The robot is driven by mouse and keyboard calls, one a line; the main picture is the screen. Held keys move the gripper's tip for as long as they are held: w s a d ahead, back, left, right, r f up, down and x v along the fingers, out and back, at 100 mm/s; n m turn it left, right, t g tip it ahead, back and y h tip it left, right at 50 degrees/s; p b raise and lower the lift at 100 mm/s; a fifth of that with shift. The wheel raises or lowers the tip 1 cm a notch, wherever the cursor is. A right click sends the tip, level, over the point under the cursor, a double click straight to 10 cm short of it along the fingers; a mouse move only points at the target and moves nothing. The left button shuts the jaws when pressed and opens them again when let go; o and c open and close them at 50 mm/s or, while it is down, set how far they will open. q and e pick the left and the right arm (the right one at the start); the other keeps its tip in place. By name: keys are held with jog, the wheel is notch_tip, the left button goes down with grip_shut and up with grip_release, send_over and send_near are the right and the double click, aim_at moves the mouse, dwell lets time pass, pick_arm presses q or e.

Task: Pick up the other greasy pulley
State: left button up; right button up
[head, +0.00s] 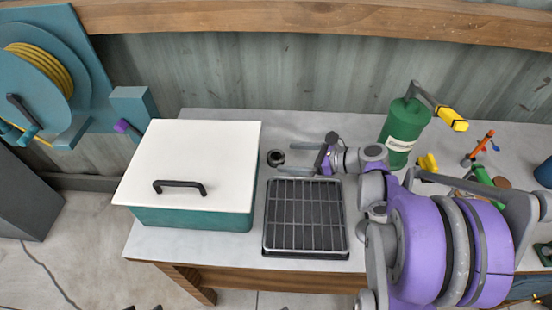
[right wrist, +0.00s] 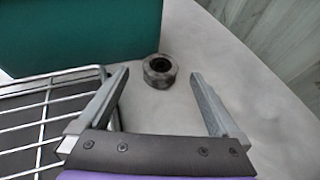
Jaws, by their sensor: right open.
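A small dark grey pulley (head: 275,158) lies on the grey bench top, between the teal box and my right gripper. It also shows in the right wrist view as a short ring with a dark central hole (right wrist: 160,71). My right gripper (head: 298,160) is open and empty, pointing left toward the pulley. In the right wrist view its two fingers (right wrist: 160,88) stand wide apart, with the pulley beyond them and between their lines, not touched. No second pulley can be made out. My left gripper is not in view.
A teal box with a white lid (head: 190,160) and black handle stands left of the pulley. A wire rack over a dark tray (head: 305,222) lies in front of it. A green bottle (head: 405,130) stands behind my right arm. Bench space behind the pulley is clear.

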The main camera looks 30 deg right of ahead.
aim_at(273, 156)
jog(key=x, duration=0.5)
jog(key=c, duration=1.5)
jog(key=shift+r, duration=0.1)
